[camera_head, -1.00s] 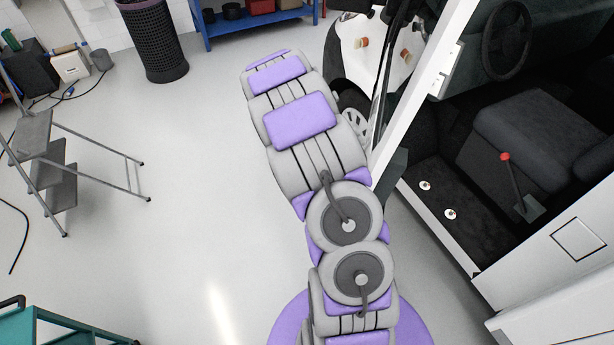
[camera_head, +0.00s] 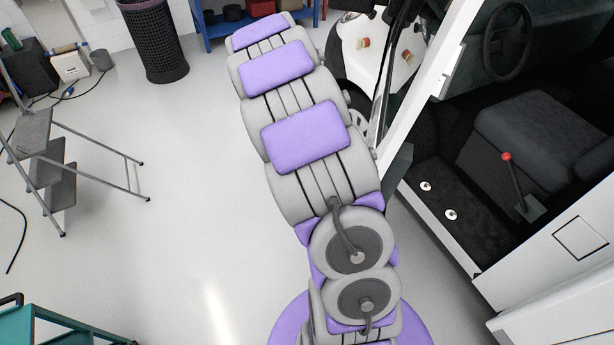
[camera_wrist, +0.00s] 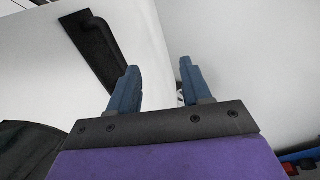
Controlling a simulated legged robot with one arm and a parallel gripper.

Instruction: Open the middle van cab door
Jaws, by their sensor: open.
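The middle van cab door shows in the head view as a narrow white strip (camera_head: 420,88), seen nearly edge-on and standing out from the cab. The doorway (camera_head: 440,232) beside it is uncovered and the cab interior is in sight. In the wrist view a white panel (camera_wrist: 145,75), seemingly this door, carries a dark recessed handle (camera_wrist: 95,48) at upper left. My gripper (camera_wrist: 158,66) is open, its two blue fingers apart near the panel's edge. Nothing is seen held between them. Whether a finger touches the panel I cannot tell. My arm hides the gripper in the head view.
Inside the cab are a dark seat (camera_head: 540,120), a steering wheel (camera_head: 507,42) and a red-knobbed lever (camera_head: 512,178). A step ladder (camera_head: 50,165) and a teal cart (camera_head: 50,328) stand left. A black mesh bin (camera_head: 155,45) stands at the back.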

